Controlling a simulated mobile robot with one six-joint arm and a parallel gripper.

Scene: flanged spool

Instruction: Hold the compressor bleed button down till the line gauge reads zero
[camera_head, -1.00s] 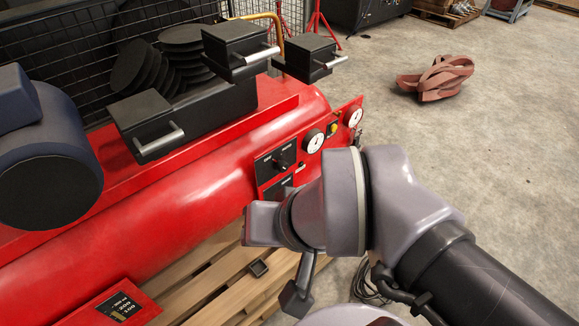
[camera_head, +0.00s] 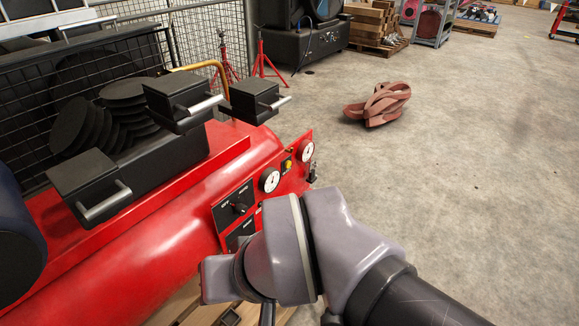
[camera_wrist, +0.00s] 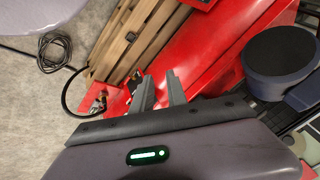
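The red compressor tank (camera_head: 170,235) lies at the left in the head view. Its red control panel carries a black knob plate (camera_head: 233,213), a near gauge (camera_head: 269,180), a small yellow button (camera_head: 287,165) and a far gauge (camera_head: 306,151). The gauge needles are too small to read. My wrist stands in front of the panel's lower part, and my fingers are hidden in that view. In the wrist view my gripper (camera_wrist: 161,90) is open and empty, its two fingers apart over the red compressor body (camera_wrist: 205,55). The button cannot be made out there.
Black weight-like blocks with bar handles (camera_head: 185,100) stand above the tank. A wooden pallet (camera_wrist: 135,40) lies beneath it. A black cable coil (camera_wrist: 54,50) lies on the floor. A reddish strap bundle (camera_head: 378,104) lies farther off. The floor at right is clear.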

